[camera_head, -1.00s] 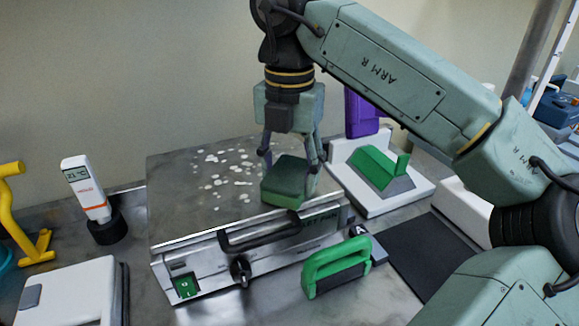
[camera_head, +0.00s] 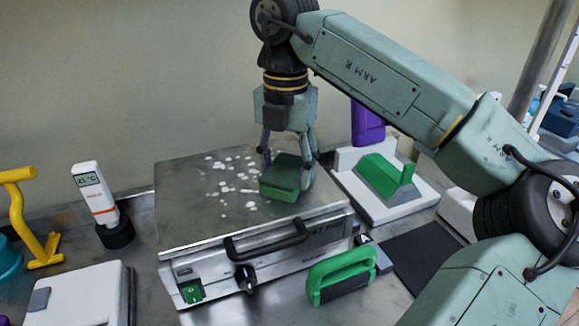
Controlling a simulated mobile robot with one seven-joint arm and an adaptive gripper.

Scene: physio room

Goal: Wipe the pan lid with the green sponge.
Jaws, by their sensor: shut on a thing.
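The pan lid (camera_head: 190,212) is a flat grey metal plate on top of a box-like unit with a black bar handle along its front. White spots (camera_head: 228,172) are scattered over its middle and back. My gripper (camera_head: 287,163) points down over the lid's right part and is shut on the green sponge (camera_head: 280,187). The sponge is at the lid's surface, just right of the spots; I cannot tell whether it presses on it. The gripper fingers and sponge hide part of the lid behind them.
A green-handled tool (camera_head: 342,276) stands at the unit's front right. A white slicer-like device with a green block (camera_head: 385,178) is at right, a purple object (camera_head: 367,122) behind. At left are a thermometer (camera_head: 95,195), a yellow stand (camera_head: 35,225) and a white scale (camera_head: 75,295).

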